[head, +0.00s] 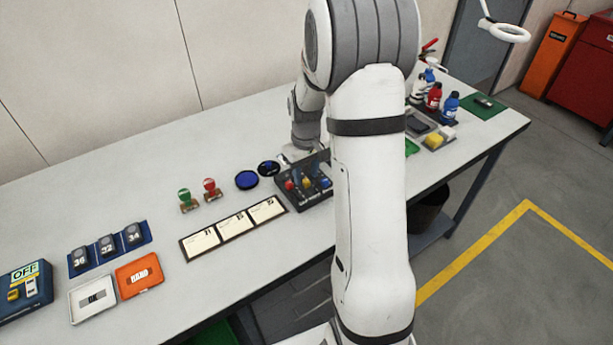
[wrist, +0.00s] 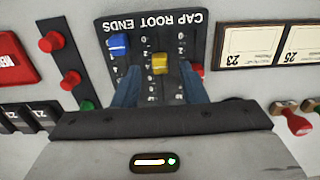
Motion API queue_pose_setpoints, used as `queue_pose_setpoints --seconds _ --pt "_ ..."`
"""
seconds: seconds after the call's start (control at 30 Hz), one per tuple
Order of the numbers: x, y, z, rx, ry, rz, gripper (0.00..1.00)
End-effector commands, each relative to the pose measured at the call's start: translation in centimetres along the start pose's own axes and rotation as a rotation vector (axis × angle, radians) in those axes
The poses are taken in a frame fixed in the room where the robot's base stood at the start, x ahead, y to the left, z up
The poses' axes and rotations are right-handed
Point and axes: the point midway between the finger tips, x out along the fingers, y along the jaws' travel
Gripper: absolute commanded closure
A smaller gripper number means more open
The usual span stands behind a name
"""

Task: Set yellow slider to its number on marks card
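The dark slider panel (head: 318,195) lies on the bench below my gripper (head: 308,163). The wrist view shows it upside down, lettered "CAP ROOT ENDS". Its yellow slider (wrist: 159,63) is in the middle slot, between the blue slider (wrist: 118,44) and the red slider (wrist: 197,69), which is partly hidden by a finger. My gripper (wrist: 160,80) is open, one finger either side of the yellow slider's slot; contact is not clear. I cannot tell which is the marks card.
Green and red stamps (head: 210,190) and a blue disc (head: 247,180) stand behind the cards. Numbered dark blocks (head: 107,245) and an orange tray (head: 139,274) are farther left. Bottles (head: 434,98) stand at the far right. My arm hides part of the bench.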

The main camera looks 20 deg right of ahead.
Motion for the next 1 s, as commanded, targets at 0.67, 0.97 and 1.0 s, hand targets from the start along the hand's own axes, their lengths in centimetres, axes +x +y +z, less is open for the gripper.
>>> queue_pose_setpoints --seconds 0.67,0.97,1.0 --pt "-5.9 0.0 -0.1 0.000 0.000 0.000 0.62" --pt "-6.3 -0.2 0.2 0.003 0.005 0.002 0.62" --pt "-6.7 -0.5 0.4 0.006 0.011 0.004 0.62"
